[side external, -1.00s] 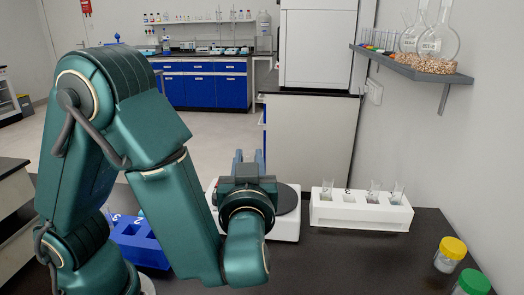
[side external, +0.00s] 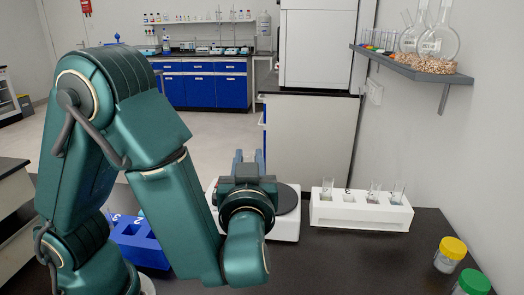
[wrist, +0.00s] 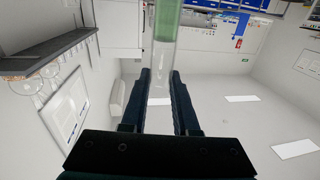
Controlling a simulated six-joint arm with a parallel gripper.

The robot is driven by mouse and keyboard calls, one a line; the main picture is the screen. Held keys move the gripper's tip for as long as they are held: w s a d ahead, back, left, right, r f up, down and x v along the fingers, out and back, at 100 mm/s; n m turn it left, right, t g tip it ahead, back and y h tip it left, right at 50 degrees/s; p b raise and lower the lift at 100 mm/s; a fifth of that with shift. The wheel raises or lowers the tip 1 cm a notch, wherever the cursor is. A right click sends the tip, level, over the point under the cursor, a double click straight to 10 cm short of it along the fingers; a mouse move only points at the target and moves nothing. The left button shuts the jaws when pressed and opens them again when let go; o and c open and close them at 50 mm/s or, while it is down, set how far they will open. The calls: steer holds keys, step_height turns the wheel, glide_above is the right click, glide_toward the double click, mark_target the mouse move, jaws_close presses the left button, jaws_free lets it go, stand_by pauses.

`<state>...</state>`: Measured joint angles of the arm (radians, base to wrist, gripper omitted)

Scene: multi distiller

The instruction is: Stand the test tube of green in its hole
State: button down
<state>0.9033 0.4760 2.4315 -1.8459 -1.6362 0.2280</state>
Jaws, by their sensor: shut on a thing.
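My gripper (side external: 249,160) is shut on the test tube of green (wrist: 161,55), which shows between the fingers in the wrist view. The tube is clear glass with green liquid in the part at the top of that picture. In the side view my wrist hides the tube. The gripper fingers point away from the camera, above a round-plated white device. The white rack (side external: 360,218) stands to the right, with glass tubes in several holes and one hole, second from the left, with no tube seen in it.
The white device (side external: 286,228) with a dark round plate sits behind my wrist. A blue rack (side external: 138,248) is at left, partly hidden by my arm. Yellow-lidded (side external: 451,252) and green-lidded (side external: 472,283) jars stand at front right. A wall shelf (side external: 412,66) holds flasks above the bench.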

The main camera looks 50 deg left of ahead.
steer(key=shift+w+d+f, duration=0.1)
steer(key=shift+d+f, duration=0.05)
steer(key=w+d+m+t+h, duration=0.25)
steer(key=w+d, duration=0.25)
steer(key=w, duration=0.3)
steer(key=w+d+m+t+h, duration=0.2)
steer(key=w+d+h, duration=0.1)
steer(key=w+d, duration=0.4)
steer(key=f+x, duration=0.1)
steer(key=x, duration=1)
steer(key=shift+a+f+y, duration=0.3)
steer(key=shift+a+y, duration=0.05)
steer(key=shift+f, duration=4.8)
